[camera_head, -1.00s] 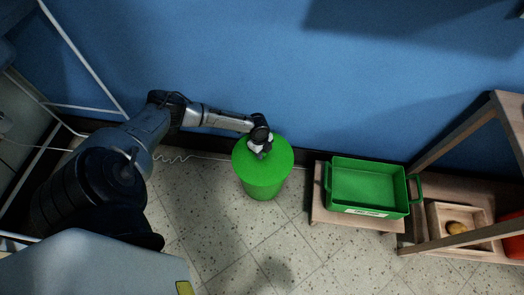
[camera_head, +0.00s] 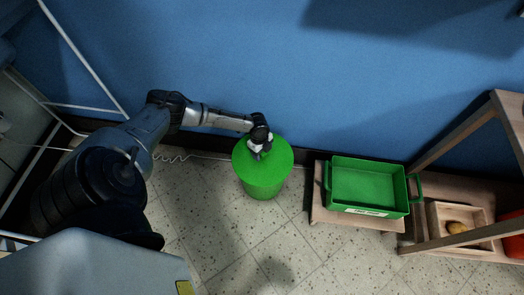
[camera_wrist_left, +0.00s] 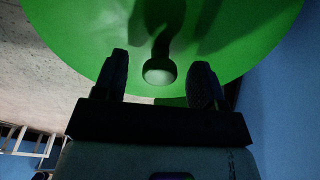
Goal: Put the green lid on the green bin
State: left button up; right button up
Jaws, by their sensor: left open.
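The green lid (camera_head: 275,165) is a flat round disc lying on top of the green bin (camera_head: 263,190), which stands on the floor by the blue wall. My left gripper (camera_head: 258,153) is above the lid. In the left wrist view the lid (camera_wrist_left: 100,35) fills the top, with its round knob (camera_wrist_left: 159,71) between the two fingers of my left gripper (camera_wrist_left: 162,82). The fingers are open, with a gap on each side of the knob. The lid hides the bin's rim. My right gripper is not in view.
A green tray with handles (camera_head: 413,190) sits on a low wooden bench (camera_head: 318,205) right of the bin. A wooden shelf frame (camera_head: 470,128) and a small wooden box (camera_head: 436,222) with a yellow item stand farther right. Floor in front of the bin is clear.

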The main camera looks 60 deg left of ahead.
pick_arm(q)
notch_tip(320, 180, up, 13)
jog(key=a+p, duration=0.1)
jog(key=p, duration=0.6)
jog(key=shift+s+a, duration=0.25)
jog(key=shift+s, duration=0.05)
